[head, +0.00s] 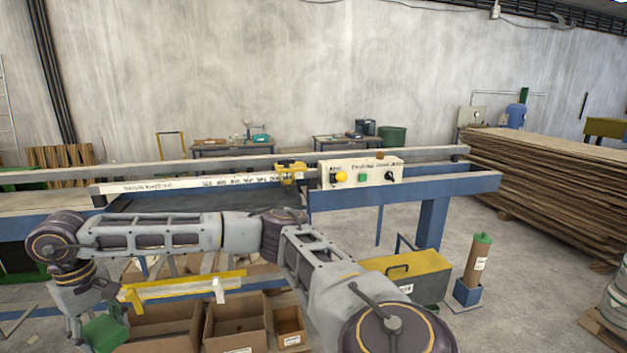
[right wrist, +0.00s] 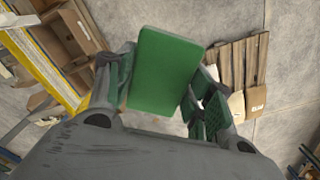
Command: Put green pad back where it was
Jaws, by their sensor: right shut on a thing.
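The green pad (right wrist: 165,70) is a flat rectangular block, held between the two fingers of my right gripper (right wrist: 163,88) in the right wrist view. In the head view the pad (head: 105,334) hangs at the lower left, below the end of my right arm, and part of it is cut off by the frame's bottom edge. My right gripper (head: 98,312) is shut on it. The pad appears to be above the floor. My left gripper is not in view.
Open cardboard boxes (head: 236,322) stand beside the pad. A yellow rail (head: 185,286) runs above them. A long machine table with a blue frame (head: 400,190) and a control box (head: 360,172) lies behind. Wooden slats (right wrist: 240,70) lie on the grey floor.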

